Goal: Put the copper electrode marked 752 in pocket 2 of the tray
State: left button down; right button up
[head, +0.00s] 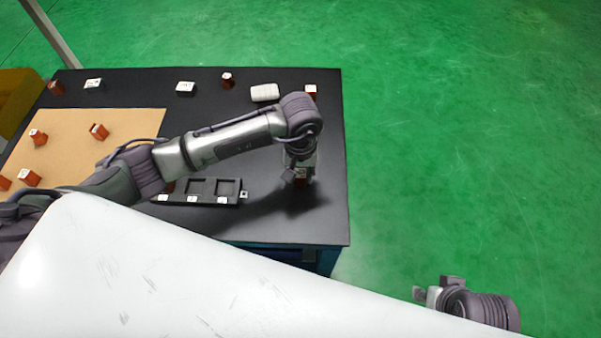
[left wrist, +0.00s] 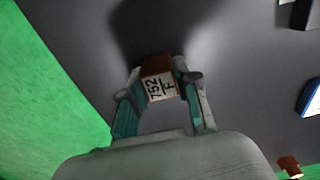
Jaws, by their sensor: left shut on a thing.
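The copper electrode marked 752 (left wrist: 158,84) is between the fingers of my left gripper (left wrist: 160,95), its white label with "752" and "F" facing the wrist camera. In the head view my left gripper (head: 301,166) points down over the right part of the black table, shut on the electrode (head: 300,180). I cannot tell whether the electrode touches the table. The black tray (head: 238,199) lies to the left of it. Pockets 2 (head: 196,187) and 3 (head: 227,188) look empty. My arm partly hides the tray's left end, where a copper block (head: 168,187) shows. My right gripper (head: 424,294) is over the floor.
Copper blocks stand on the tan mat (head: 75,125) at the left and along the table's back, one at the back right (head: 311,91). The right table edge is close to my left gripper.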

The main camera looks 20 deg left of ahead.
pick_arm(q)
jog(key=c, duration=1.3)
grip_release()
jog(key=shift+f, duration=0.15)
jog(key=o, duration=0.5)
jog(key=shift+c, duration=0.2)
pick_arm(e)
jog(key=shift+s+r, duration=0.1)
